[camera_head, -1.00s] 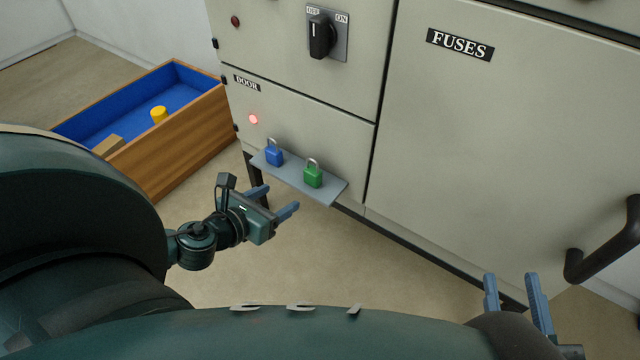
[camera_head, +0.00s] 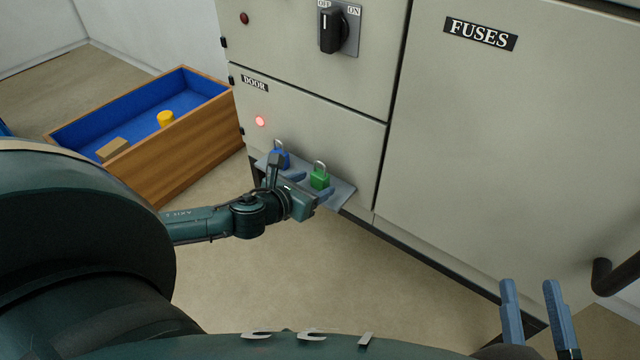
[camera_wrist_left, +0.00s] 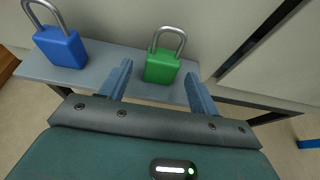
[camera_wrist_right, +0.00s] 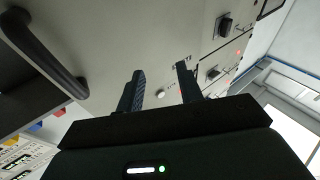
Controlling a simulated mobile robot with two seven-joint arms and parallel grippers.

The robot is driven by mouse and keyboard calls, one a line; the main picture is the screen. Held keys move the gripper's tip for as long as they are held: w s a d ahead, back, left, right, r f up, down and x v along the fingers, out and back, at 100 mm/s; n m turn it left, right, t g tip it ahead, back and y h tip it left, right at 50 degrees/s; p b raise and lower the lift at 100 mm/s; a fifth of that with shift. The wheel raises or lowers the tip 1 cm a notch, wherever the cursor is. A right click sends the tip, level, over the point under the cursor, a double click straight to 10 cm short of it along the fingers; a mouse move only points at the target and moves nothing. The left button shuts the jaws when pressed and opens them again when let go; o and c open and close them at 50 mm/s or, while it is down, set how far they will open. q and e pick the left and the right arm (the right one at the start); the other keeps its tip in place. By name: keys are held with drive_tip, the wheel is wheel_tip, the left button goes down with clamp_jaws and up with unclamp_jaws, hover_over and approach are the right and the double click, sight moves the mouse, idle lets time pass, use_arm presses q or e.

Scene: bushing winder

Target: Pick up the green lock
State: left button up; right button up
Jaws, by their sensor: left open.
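The green lock (camera_head: 320,179) stands upright on a small grey shelf (camera_head: 342,195) on the front of the cabinet. In the left wrist view the green lock (camera_wrist_left: 162,66) sits ahead, between the lines of the two open fingers. My left gripper (camera_head: 309,184) is open and empty, with its fingers at the shelf; its fingertips (camera_wrist_left: 158,72) come up on both sides of the green lock. I cannot tell whether they touch it. My right gripper (camera_head: 532,290) is open and empty, away from the locks at the lower right.
A blue lock (camera_head: 279,157) stands on the shelf left of the green one, close to my left gripper. The cabinet (camera_head: 480,130) rises behind the shelf. A wooden box with blue lining (camera_head: 200,135) stands on the floor at left. A black handle (camera_head: 615,275) juts out at right.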

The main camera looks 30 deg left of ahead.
use_arm(q)
drive_tip(key=shift+w+f, duration=0.35)
drive_tip(key=shift+w, duration=0.55)
drive_tip(key=c, duration=1.1)
use_arm(e)
drive_tip(key=shift+a+r+y, duration=0.1)
drive_tip(key=shift+r+y, duration=0.2)
drive_tip(key=shift+r, duration=0.15)
use_arm(q)
drive_tip(key=shift+r, duration=0.4)
drive_tip(key=shift+r+p, duration=2.8)
drive_tip(key=shift+r, duration=1.8)
use_arm(e)
drive_tip(key=shift+s+d+f+n+h, duration=0.1)
drive_tip(key=shift+s+d+n+h, duration=0.05)
drive_tip(key=shift+d+n+h, duration=0.4)
